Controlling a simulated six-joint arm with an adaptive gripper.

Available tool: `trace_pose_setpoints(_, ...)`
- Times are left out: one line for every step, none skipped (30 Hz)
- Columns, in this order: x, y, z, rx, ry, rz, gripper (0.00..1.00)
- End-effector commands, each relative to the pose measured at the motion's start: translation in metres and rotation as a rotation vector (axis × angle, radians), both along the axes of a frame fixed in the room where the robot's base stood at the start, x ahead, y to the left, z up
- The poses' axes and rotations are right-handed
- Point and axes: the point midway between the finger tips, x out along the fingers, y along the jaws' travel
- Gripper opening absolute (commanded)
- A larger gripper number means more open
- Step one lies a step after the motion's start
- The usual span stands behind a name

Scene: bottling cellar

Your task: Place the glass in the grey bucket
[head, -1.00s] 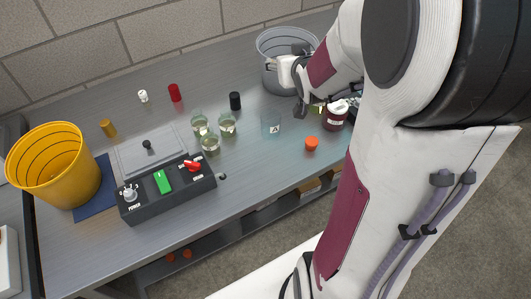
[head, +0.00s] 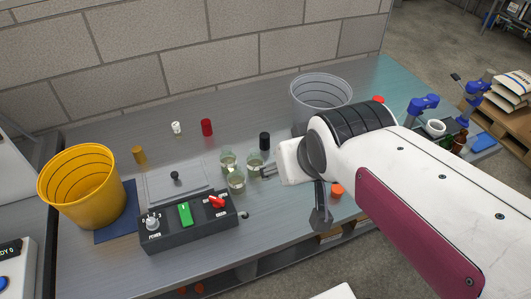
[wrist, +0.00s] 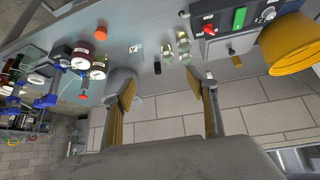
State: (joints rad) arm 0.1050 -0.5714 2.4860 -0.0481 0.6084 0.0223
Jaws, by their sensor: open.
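A clear glass marked A (wrist: 137,48) stands on the bench in the wrist view. In the head view it does not show and seems hidden behind my arm. The grey bucket (head: 318,92) stands at the back of the bench, partly covered by my arm. My gripper (head: 292,197) is above the bench in front of it, its jaws apart and nothing between them. In the wrist view my gripper (wrist: 162,86) shows two spread fingers with yellowish inner faces, apart from the glass.
Several jars with greenish contents (head: 236,182) stand left of my gripper, near a black cap (head: 264,140). A control box (head: 190,219), a yellow bucket (head: 82,205) and a red cap (head: 207,127) are farther left. An orange cap (head: 337,191) lies right of my gripper.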

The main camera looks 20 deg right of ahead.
Motion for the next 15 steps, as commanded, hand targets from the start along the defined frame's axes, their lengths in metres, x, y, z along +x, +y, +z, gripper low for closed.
trace_pose_setpoints(-0.012, 0.008, 0.002, 0.006, 0.014, 0.019, 0.57)
trace_pose_setpoints(-0.020, 0.012, 0.002, 0.010, 0.026, 0.029, 0.57)
trace_pose_setpoints(-0.029, 0.017, 0.002, 0.015, 0.042, 0.041, 0.57)
trace_pose_setpoints(-0.036, 0.021, 0.002, 0.018, 0.053, 0.050, 0.57)
trace_pose_setpoints(-0.042, 0.024, 0.002, 0.021, 0.064, 0.059, 0.57)
trace_pose_setpoints(-0.050, 0.028, 0.001, 0.027, 0.077, 0.068, 0.57)
trace_pose_setpoints(-0.055, 0.030, 0.001, 0.029, 0.086, 0.075, 0.57)
trace_pose_setpoints(-0.060, 0.032, 0.001, 0.031, 0.094, 0.082, 0.57)
trace_pose_setpoints(-0.065, 0.034, 0.000, 0.033, 0.103, 0.090, 0.57)
trace_pose_setpoints(-0.069, 0.036, 0.000, 0.035, 0.110, 0.094, 0.57)
trace_pose_setpoints(-0.072, 0.037, 0.000, 0.036, 0.113, 0.098, 0.57)
trace_pose_setpoints(-0.075, 0.038, 0.000, 0.038, 0.119, 0.101, 0.57)
trace_pose_setpoints(-0.076, 0.038, 0.000, 0.038, 0.122, 0.103, 0.57)
trace_pose_setpoints(-0.077, 0.039, -0.001, 0.038, 0.124, 0.104, 0.57)
trace_pose_setpoints(-0.078, 0.039, -0.001, 0.039, 0.126, 0.106, 0.57)
